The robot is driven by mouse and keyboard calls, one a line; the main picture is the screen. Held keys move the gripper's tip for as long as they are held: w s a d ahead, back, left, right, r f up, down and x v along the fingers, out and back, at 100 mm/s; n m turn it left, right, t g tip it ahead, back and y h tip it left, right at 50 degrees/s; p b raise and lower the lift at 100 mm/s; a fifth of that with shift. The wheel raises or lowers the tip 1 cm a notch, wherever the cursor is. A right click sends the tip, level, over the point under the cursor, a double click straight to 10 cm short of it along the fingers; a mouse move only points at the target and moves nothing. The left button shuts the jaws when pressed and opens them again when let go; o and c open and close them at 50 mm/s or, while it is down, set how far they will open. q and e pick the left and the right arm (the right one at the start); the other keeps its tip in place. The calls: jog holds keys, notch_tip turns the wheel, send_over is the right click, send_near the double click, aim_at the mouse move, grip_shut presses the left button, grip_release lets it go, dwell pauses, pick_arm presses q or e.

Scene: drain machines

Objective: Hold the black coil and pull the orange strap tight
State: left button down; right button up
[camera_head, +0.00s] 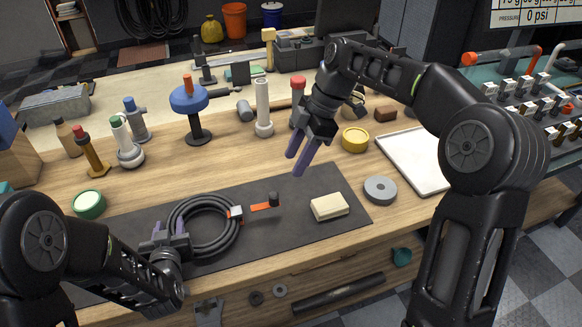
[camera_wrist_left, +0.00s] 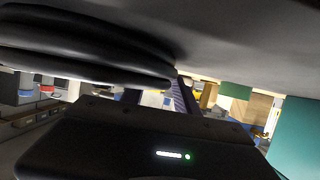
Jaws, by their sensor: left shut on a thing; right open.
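The black coil (camera_head: 234,240) lies on the dark mat, several loops bundled in a ring. The orange strap (camera_head: 262,206) sticks out to the right from a whitish buckle (camera_head: 236,212) on the coil's right side and ends in a dark tab (camera_head: 274,198). My left gripper (camera_head: 168,238) is shut on the coil's left side. In the left wrist view the black loops (camera_wrist_left: 85,45) fill the upper left, close to the gripper. My right gripper (camera_head: 300,160) is open and empty, its purple fingers pointing down above the mat's back edge, up and right of the strap.
A cream block (camera_head: 328,206) lies on the mat (camera_head: 290,235) right of the strap. A grey disc (camera_head: 380,189), a yellow round container (camera_head: 355,139) and a white tray (camera_head: 412,158) are to the right. Bottles and a blue-topped stand (camera_head: 190,98) stand behind the mat.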

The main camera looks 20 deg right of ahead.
pick_arm(q)
jog(key=shift+s+a+f, duration=0.1)
jog(key=shift+s+f, duration=0.15)
jog(key=shift+f, duration=0.2)
jog(key=c, duration=1.1)
grip_release()
jog(key=shift+o, duration=1.3)
jog(key=shift+w+r, duration=0.15)
jog(key=shift+r, duration=0.15)
jog(key=shift+v, duration=1.3)
jog(key=shift+b+v, duration=0.3)
jog(key=shift+v, duration=0.6)
jog(key=p+v, duration=0.2)
jog(key=p, duration=0.5)
jog(key=shift+s+r, duration=0.3)
jog(key=shift+s, duration=0.05)
jog(key=shift+s+r+p, duration=0.15)
jog(key=shift+s+p, duration=0.45)
jog(key=shift+p, duration=0.4)
jog(key=shift+s, duration=0.2)
